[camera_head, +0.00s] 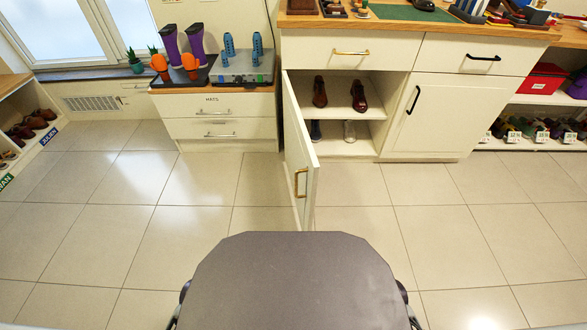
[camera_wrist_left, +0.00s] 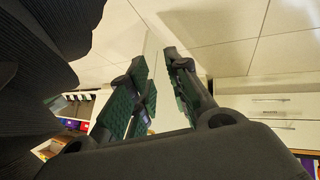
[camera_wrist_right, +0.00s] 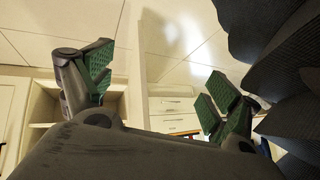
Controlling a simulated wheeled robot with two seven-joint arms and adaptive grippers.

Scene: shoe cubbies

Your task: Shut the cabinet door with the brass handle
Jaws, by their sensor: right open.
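The cabinet door (camera_head: 295,140) with the brass handle (camera_head: 301,183) stands wide open in the head view, swung out toward me from the left side of its compartment. Its brass handle faces left-to-front near the free edge. The open compartment (camera_head: 340,115) has a shelf with dark red shoes (camera_head: 358,95). My left gripper (camera_wrist_left: 158,58) is open and empty in the left wrist view. My right gripper (camera_wrist_right: 158,75) is open and empty in the right wrist view, where a pale upright panel (camera_wrist_right: 137,65), apparently this door, shows beyond the fingers. Neither gripper shows in the head view.
A closed door with a black handle (camera_head: 412,100) is right of the compartment. A drawer with a brass handle (camera_head: 351,53) is above it. A drawer unit (camera_head: 220,128) stands left of the open door. The tiled floor (camera_head: 150,220) is clear around the door.

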